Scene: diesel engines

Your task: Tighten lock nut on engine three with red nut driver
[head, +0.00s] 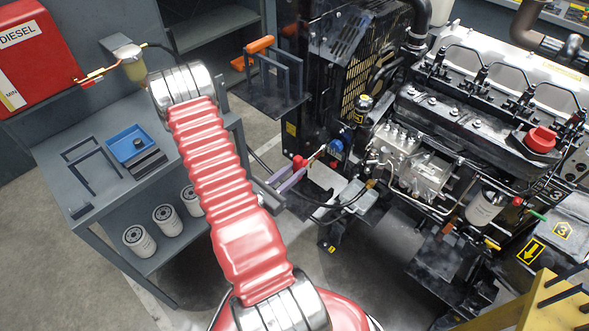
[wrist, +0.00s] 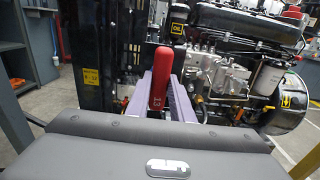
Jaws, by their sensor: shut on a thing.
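My gripper (head: 294,175) has purple fingers and is shut on the red nut driver (head: 300,162). In the wrist view its red handle (wrist: 161,70) stands up between the two fingers (wrist: 160,95). In the head view the driver's thin shaft seems to point up and right toward a blue round part (head: 336,146). I cannot tell whether the tip touches anything. Engine three (head: 465,110), with yellow "3" labels (head: 563,230), stands to the right; its injection pump (head: 412,160) faces me and also shows in the wrist view (wrist: 206,66). The lock nut is too small to make out.
A rack (head: 276,84) holds an orange-handled tool (head: 252,52). At left, a grey bench (head: 95,135) carries a blue tray (head: 131,143), with white filters (head: 139,241) below. A black radiator frame (wrist: 86,55) stands close left of the fingers. A yellow stand (head: 520,305) is at lower right.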

